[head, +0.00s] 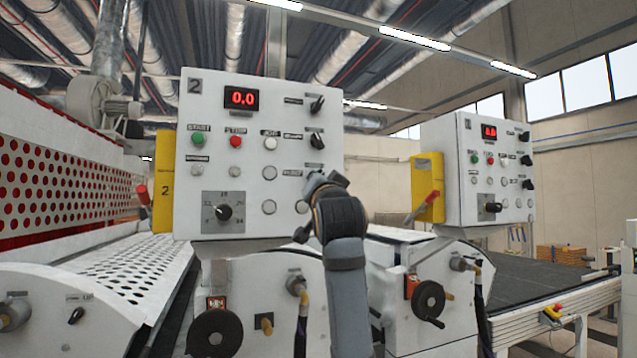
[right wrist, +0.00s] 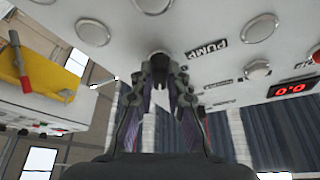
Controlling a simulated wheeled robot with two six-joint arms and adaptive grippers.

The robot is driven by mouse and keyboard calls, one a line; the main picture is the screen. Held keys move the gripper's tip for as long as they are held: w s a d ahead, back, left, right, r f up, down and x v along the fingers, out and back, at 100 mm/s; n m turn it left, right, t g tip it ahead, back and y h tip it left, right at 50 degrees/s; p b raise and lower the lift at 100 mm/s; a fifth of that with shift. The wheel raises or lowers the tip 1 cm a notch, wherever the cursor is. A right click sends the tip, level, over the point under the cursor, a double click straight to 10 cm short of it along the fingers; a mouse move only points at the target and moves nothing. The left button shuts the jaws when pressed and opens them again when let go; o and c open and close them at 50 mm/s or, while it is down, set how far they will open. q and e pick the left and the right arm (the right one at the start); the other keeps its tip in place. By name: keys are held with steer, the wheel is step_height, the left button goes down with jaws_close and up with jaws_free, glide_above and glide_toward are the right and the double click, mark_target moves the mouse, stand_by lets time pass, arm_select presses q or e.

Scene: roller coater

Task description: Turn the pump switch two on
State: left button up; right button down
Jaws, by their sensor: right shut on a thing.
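Control panel two (head: 255,90) is a white box with a "2" plate and a red display (head: 241,98) reading 0.0. Two black switches, an upper one (head: 317,104) and one below it (head: 317,140), sit on its right side. My right gripper (head: 316,184) is at the panel's lower right, under these switches, and its arm hides that part. In the right wrist view, the fingers of my right gripper (right wrist: 160,76) are closed around a dark switch (right wrist: 159,58) beside a "PUMP" label (right wrist: 206,50). The switch's turn angle is mostly hidden. My left gripper is not in view.
A black dial (head: 223,212) and several buttons share panel two. Panel one (head: 465,150) stands at the right, with a yellow box (head: 428,178) and red lever on its left side. Handwheels (head: 214,334) sit below panel two.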

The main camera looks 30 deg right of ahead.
steer(key=c, duration=1.3)
jaws_free()
steer(key=shift+c, duration=0.2)
steer(key=v, duration=1.2)
